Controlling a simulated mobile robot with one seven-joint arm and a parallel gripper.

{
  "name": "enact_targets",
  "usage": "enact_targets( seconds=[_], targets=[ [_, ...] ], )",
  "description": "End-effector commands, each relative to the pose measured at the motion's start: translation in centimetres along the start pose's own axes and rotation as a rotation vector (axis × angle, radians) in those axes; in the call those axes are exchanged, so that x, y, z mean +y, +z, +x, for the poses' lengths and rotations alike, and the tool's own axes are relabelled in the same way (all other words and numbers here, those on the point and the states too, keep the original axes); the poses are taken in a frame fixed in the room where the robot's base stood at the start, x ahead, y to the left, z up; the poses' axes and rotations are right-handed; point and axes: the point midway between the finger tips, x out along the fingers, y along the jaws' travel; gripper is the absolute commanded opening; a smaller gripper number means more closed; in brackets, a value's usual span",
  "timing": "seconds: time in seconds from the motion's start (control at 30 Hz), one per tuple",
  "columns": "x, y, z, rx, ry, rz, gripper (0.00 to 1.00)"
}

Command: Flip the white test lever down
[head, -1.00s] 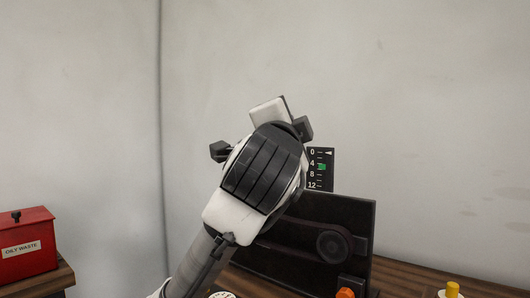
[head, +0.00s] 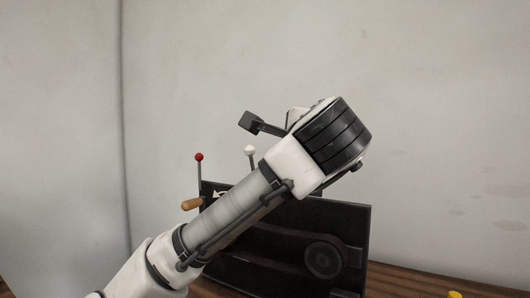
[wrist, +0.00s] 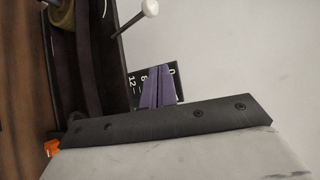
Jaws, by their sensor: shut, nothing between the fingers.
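The white test lever (head: 249,151) stands upright at the top edge of the dark belt panel (head: 225,276), with a white ball on a thin rod. In the wrist view, the white lever (wrist: 150,7) shows at the top, its rod slanting down to the left. My gripper (wrist: 160,68) shows there as two purple fingers, shut together and empty, apart from the lever and below its ball in the picture. In the head view, my arm and wrist hide the fingers. The wrist is right of the white ball in the picture.
A red-balled lever (head: 199,157) stands left of the white one, above a wooden handle (head: 191,204). A numbered scale plate (wrist: 141,92) lies behind my fingers in the wrist view. A yellow knob (head: 455,295) shows at the lower right. The wall above is clear.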

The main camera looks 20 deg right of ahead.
Motion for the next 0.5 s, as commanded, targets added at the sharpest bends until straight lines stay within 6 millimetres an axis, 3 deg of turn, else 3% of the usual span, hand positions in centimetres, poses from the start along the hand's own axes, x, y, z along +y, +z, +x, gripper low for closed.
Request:
enact_targets(
  seconds=[0.17, 0.5],
  targets=[
    [-0.1, 0.1, 1.7, -0.002, 0.003, -0.003, 0.00],
    [-0.2, 0.1, 8.8, -0.002, 0.003, -0.003, 0.00]
  ],
)
